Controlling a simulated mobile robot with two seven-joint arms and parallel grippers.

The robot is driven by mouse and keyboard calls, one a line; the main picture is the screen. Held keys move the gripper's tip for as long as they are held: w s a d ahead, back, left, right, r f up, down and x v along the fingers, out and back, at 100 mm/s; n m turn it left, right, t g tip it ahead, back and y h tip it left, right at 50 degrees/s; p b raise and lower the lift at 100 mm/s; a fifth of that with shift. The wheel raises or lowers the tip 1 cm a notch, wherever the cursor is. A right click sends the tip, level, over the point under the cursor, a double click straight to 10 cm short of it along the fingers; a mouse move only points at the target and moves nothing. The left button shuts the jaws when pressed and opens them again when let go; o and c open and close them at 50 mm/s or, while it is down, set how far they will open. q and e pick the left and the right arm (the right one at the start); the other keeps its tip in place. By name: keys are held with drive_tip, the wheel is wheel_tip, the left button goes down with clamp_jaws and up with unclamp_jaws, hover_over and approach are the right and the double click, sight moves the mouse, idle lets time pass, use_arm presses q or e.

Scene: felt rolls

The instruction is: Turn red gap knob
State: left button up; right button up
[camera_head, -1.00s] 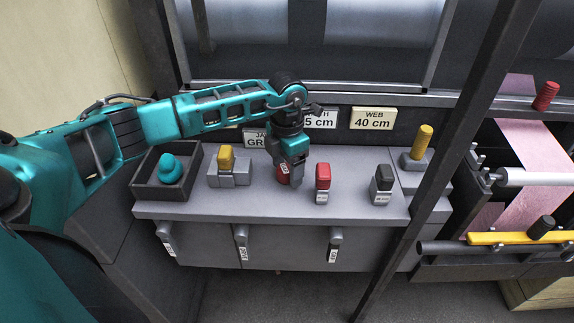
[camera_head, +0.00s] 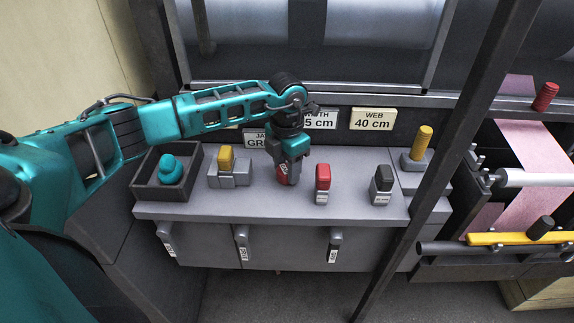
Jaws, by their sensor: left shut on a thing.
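The red knob (camera_head: 282,177) stands on the grey console top (camera_head: 262,207), left of a red-capped switch. My left gripper (camera_head: 288,176) points down over the red knob and is shut on it. The fingers and wrist hide most of the knob, so its angle cannot be read. My right gripper is not in view.
A red-capped switch (camera_head: 323,183) and a black switch (camera_head: 381,184) stand to the right. A yellow-topped grey block (camera_head: 227,165) and a dark tray (camera_head: 153,192) holding a teal object (camera_head: 171,169) are to the left. A dark post (camera_head: 447,165) crosses at right.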

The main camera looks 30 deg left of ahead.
use_arm(q)
drive_tip(key=o, duration=1.1)
drive_tip(key=shift+c, duration=0.2)
drive_tip(key=shift+r, duration=0.15)
wheel_tip(320, 180, up, 13)
